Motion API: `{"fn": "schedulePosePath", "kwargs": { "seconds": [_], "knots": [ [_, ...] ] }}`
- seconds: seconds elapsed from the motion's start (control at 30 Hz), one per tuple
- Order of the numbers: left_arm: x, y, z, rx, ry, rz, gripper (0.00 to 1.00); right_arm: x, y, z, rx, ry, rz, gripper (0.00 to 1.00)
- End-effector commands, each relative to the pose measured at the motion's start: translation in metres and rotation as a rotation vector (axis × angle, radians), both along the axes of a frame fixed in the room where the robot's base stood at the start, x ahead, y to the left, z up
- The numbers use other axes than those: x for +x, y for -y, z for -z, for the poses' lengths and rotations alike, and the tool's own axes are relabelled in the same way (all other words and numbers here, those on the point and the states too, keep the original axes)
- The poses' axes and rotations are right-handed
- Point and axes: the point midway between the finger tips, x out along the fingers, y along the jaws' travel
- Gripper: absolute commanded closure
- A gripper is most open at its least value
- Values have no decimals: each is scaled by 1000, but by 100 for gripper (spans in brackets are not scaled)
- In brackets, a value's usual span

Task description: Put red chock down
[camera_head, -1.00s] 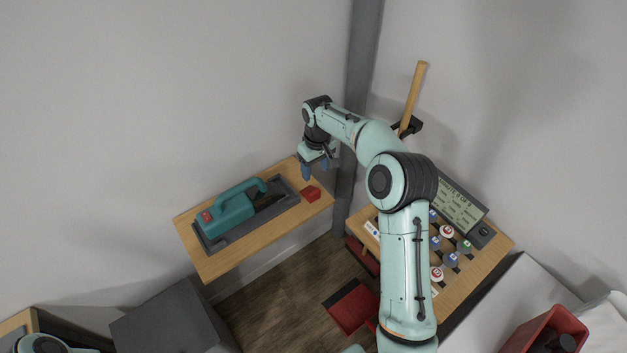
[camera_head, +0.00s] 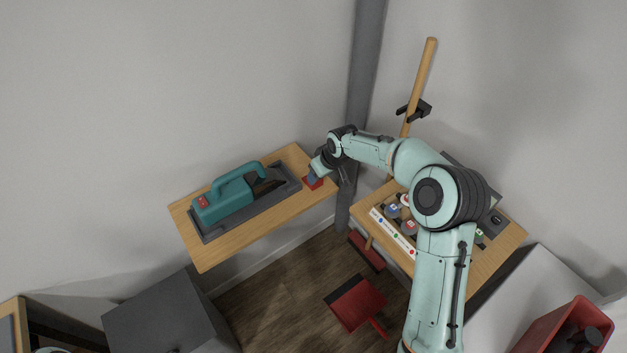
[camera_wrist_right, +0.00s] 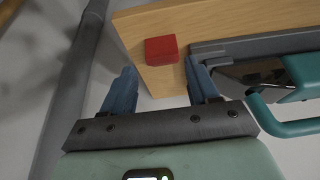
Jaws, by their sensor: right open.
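The red chock (camera_head: 316,186) lies on the wooden shelf (camera_head: 215,258), near its right end and beside the grey tray (camera_head: 225,226). My right gripper (camera_head: 313,176) is at the chock and partly covers it in the head view. In the right wrist view, the fingers of my right gripper (camera_wrist_right: 160,70) are spread and empty. The chock (camera_wrist_right: 161,49) shows there on the wood just beyond the fingertips, between their lines. My left gripper is not in view.
A teal tool (camera_head: 222,206) sits in the tray, left of the chock. A grey post (camera_head: 360,110) stands close to the shelf's right end. A second wooden table (camera_head: 480,265) with small labelled pieces is under my right arm. A red dustpan (camera_head: 356,305) is on the floor.

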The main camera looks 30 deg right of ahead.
Motion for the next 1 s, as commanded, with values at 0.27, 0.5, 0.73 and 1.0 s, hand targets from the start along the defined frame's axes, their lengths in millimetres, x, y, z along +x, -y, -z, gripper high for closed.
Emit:
{"fn": "schedulePosePath", "kwargs": {
  "seconds": [0.27, 0.5, 0.73, 1.0],
  "knots": [
    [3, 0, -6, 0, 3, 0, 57, 16, -5, 34, 2, -2, -1, 40],
    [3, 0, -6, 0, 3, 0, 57, 21, -5, 48, 1, -1, 0, 40],
    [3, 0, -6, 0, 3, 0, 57, 21, -5, 47, 1, -1, 0, 70],
    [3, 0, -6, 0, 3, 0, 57, 21, -5, 47, 1, 0, 0, 90]
  ]
}}
